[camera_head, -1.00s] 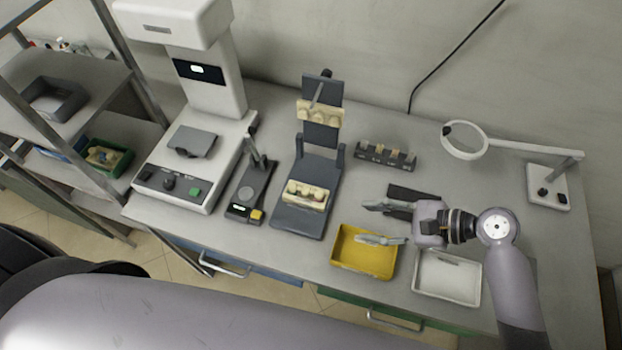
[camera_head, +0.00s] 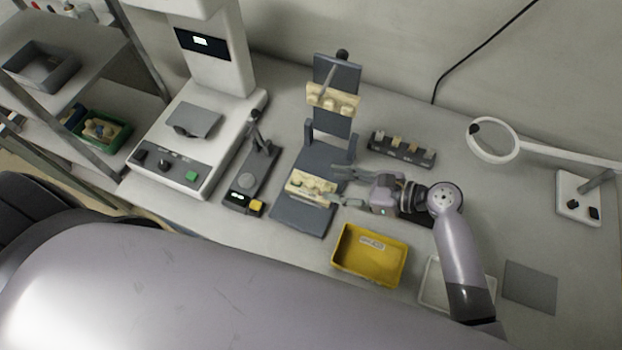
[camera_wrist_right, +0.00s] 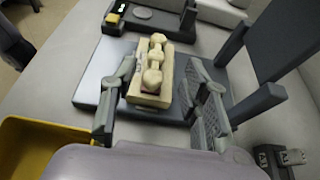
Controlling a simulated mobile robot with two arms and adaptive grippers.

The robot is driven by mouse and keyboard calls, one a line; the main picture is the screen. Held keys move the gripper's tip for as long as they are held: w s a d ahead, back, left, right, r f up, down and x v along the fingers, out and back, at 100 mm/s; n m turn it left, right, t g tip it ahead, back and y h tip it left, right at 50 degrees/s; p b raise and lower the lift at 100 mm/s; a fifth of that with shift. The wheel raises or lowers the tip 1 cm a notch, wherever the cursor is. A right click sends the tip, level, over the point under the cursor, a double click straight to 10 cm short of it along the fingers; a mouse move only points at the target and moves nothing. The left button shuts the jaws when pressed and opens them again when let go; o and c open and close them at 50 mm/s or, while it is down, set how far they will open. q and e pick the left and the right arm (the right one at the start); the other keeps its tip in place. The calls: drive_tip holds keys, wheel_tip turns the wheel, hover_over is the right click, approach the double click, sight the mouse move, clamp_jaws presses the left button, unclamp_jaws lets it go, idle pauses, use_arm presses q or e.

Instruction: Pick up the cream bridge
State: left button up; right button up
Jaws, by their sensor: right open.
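The cream bridge (camera_wrist_right: 155,60), a short row of rounded lumps, lies along the top of a tan model block (camera_wrist_right: 140,97). In the head view the block and bridge (camera_head: 311,187) sit on the dark base of the stand (camera_head: 296,216). My right gripper (camera_head: 340,185) is open at the right end of the block. In the right wrist view its fingers (camera_wrist_right: 160,85) stand on either side of the block and bridge, with gaps showing. I cannot tell its exact height above them. My left gripper is not in view.
The stand's upright plate carries another cream block (camera_head: 333,100). A small rack with several pieces (camera_head: 402,148) stands behind my right gripper. A yellow tray (camera_head: 345,267) and a white tray (camera_head: 432,282), partly hidden by my arm, lie in front. A button device (camera_head: 250,180) stands left.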

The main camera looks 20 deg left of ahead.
sight(315, 184)
drive_tip(key=shift+a+f, duration=0.2)
drive_tip(key=shift+a, duration=0.3)
drive_tip(key=x, duration=0.2)
drive_tip(key=p+x, duration=0.1)
drive_tip(key=x, duration=0.1)
drive_tip(key=shift+s+a+f, duration=0.15)
drive_tip(key=shift+s+a, duration=0.05)
drive_tip(key=shift+a+f, duration=0.1)
drive_tip(key=shift+a, duration=0.05)
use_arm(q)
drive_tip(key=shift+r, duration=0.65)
use_arm(e)
drive_tip(key=shift+f, duration=0.1)
